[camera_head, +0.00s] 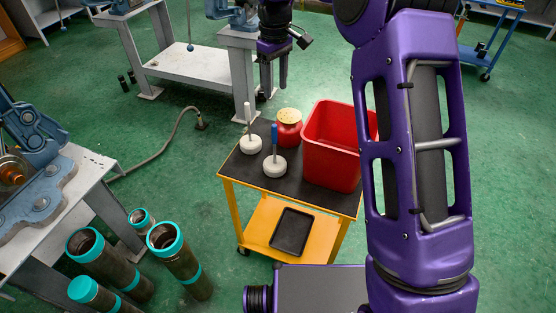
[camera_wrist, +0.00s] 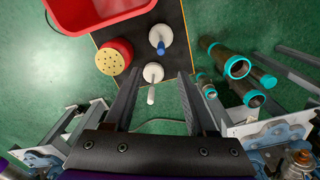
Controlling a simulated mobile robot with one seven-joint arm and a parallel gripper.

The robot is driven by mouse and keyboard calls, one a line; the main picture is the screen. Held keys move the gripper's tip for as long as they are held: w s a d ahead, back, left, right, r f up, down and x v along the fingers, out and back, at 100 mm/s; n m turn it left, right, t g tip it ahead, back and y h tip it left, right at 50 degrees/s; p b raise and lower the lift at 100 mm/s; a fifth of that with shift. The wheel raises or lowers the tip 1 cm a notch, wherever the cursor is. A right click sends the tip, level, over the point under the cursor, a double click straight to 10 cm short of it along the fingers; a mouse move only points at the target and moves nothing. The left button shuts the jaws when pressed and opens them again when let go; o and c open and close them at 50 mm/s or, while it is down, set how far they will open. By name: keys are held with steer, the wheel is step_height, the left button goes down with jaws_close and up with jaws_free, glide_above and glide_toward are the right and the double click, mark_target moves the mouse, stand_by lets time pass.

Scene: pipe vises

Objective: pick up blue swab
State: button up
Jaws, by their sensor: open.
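The blue swab (camera_head: 274,155) stands upright on the cart's black top in the head view, a blue handle on a round white base. It also shows in the wrist view (camera_wrist: 160,42), beyond the white swab. A similar swab with a white handle (camera_head: 250,135) stands just behind and left of it, and shows in the wrist view (camera_wrist: 153,74) between the finger lines. My gripper (camera_head: 272,88) hangs above the back edge of the cart, pointing down, apart from both swabs. In the wrist view my gripper (camera_wrist: 155,78) has its two fingers spread with nothing held.
A red bin (camera_head: 332,150) and a red round container with a perforated yellowish lid (camera_head: 289,128) share the cart top (camera_head: 300,190). A black tray (camera_head: 292,232) lies on the lower shelf. Pipes with teal ends (camera_head: 180,260) stand at left, near a vise bench (camera_head: 75,205).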

glide_toward(275, 143)
steer(key=shift+w+f+b, duration=0.3)
steer(key=shift+b, duration=0.15)
steer(key=shift+w+f, duration=0.1)
steer(key=shift+f, duration=3.05)
jaws_close()
